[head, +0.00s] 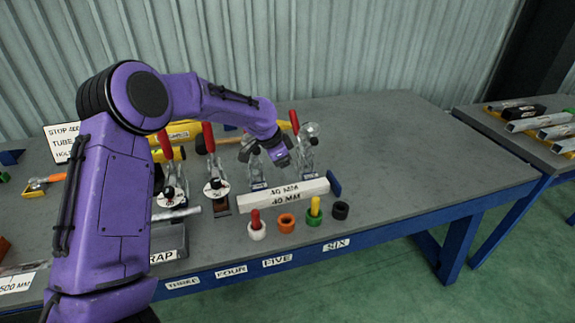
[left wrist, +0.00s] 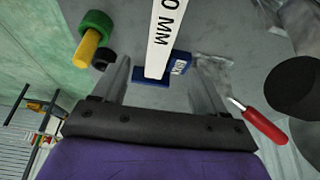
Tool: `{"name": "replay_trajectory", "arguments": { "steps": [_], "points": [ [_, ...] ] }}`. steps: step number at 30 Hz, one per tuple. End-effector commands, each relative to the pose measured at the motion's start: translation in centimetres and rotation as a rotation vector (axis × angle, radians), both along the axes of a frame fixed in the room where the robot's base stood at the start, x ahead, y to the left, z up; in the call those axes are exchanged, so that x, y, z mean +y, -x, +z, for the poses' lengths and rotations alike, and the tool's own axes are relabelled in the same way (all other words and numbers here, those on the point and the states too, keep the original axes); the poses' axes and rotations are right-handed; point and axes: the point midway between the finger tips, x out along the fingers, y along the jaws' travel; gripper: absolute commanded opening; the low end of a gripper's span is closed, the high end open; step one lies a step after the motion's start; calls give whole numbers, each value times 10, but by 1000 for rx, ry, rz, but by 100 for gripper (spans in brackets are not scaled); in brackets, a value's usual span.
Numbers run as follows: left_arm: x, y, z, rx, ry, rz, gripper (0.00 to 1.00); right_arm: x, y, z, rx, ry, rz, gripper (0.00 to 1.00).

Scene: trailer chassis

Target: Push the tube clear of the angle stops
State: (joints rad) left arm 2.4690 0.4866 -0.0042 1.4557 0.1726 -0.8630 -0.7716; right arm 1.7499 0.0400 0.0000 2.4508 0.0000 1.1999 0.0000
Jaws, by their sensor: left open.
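The white square tube (head: 285,194), marked 40 MM, lies on the bench near the front edge. A blue angle stop (head: 334,184) stands at its right end. In the left wrist view the tube (left wrist: 164,35) runs down to the blue stop (left wrist: 150,82); I cannot tell whether they touch. My left gripper (head: 283,158) hangs above and behind the tube. Its fingers (left wrist: 163,75) are apart in the left wrist view, with the tube end and stop seen between them and nothing held. Any stop at the tube's left end is not clear. My right gripper is out of view.
Several red-handled toggle clamps (head: 306,150) stand behind the tube. In front are a white ring with a red peg (head: 257,230), an orange ring (head: 286,222), a green ring with a yellow peg (head: 314,214) and a black ring (head: 340,211). The bench right of the stop is clear (head: 420,165).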

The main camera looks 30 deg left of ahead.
Motion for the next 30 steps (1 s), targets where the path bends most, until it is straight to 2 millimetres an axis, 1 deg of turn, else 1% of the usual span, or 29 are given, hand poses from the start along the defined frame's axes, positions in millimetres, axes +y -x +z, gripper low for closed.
{"name": "replay_trajectory", "arguments": {
  "steps": [2, 5, 12, 15, 18, 23, 30],
  "points": [
    [-2, -1, -5, 2, 0, -2, 72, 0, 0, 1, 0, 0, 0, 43],
    [-5, -5, -18, 5, -1, -2, 72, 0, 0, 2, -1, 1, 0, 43],
    [-18, -20, -61, 4, -1, -4, 72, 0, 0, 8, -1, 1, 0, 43],
    [-22, -25, -77, 3, -1, -4, 72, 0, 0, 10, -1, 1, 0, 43],
    [-25, -29, -88, 2, -1, -4, 72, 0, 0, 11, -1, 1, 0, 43],
    [-27, -32, -96, 1, 0, -4, 72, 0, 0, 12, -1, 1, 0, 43],
    [-27, -33, -97, 1, 0, -4, 72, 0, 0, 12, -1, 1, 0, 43]
  ]
}}
